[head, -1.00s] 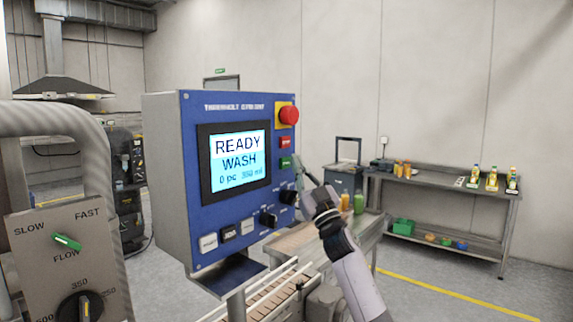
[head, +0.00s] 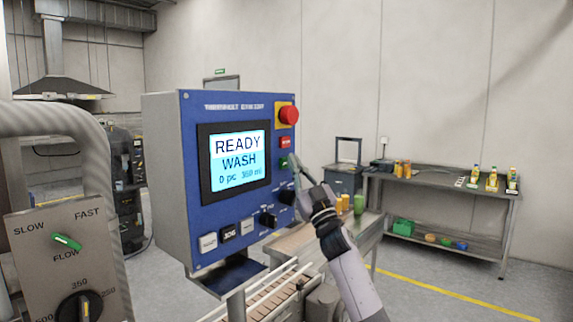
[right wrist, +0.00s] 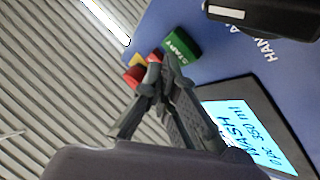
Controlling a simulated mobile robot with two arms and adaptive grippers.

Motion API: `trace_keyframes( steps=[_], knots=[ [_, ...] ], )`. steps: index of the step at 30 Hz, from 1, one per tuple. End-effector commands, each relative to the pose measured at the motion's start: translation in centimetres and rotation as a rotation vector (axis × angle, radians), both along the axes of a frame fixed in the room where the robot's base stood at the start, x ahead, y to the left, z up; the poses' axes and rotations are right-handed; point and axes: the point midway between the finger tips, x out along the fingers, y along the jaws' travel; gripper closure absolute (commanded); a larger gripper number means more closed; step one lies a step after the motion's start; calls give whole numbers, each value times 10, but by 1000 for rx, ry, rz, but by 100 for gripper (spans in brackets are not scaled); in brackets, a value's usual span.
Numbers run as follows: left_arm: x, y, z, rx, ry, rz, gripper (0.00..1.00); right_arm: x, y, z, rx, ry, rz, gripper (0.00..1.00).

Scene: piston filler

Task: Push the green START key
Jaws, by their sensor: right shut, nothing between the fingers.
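The green START key (head: 285,162) is on the right side of the blue control panel (head: 230,112), below a red key (head: 285,142). In the right wrist view the START key (right wrist: 182,46) shows its label, just beyond my fingertips. My right gripper (head: 293,160) is shut and empty, its tips close beside the key's right edge in the head view. The right wrist view shows the shut fingers (right wrist: 166,68) too. I cannot tell whether the tips touch the key. The screen (head: 239,160) reads READY, WASH, 0 pc, 350 ml. My left gripper is out of view.
A red emergency button (head: 289,115) sits above the keys, black knobs (head: 268,220) below. A grey box with SLOW/FAST dial (head: 66,242) stands at left. A conveyor (head: 275,300) runs under the panel. A bench (head: 440,183) with bottles stands behind right.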

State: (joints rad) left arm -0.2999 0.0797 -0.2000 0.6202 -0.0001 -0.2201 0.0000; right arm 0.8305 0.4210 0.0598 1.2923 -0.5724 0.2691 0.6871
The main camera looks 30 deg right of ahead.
Motion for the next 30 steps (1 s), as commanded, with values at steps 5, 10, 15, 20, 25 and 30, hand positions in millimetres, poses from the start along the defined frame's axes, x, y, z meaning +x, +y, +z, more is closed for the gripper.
trace_keyframes(
  steps=[5, 10, 15, 20, 25, 30],
  knots=[
    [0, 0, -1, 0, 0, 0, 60, 2, 1, 0, 0, 0, 0, 100],
    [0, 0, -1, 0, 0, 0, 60, 3, 2, 0, 0, -1, 0, 100],
    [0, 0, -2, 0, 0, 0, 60, 6, 2, 0, 1, 0, 1, 100],
    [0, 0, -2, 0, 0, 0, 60, 7, 3, 0, 1, 0, 1, 100],
    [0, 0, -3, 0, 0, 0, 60, 9, 4, 0, 0, 0, 0, 100],
    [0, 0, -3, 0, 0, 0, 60, 9, 4, 0, 0, 0, 1, 100]
  ],
)
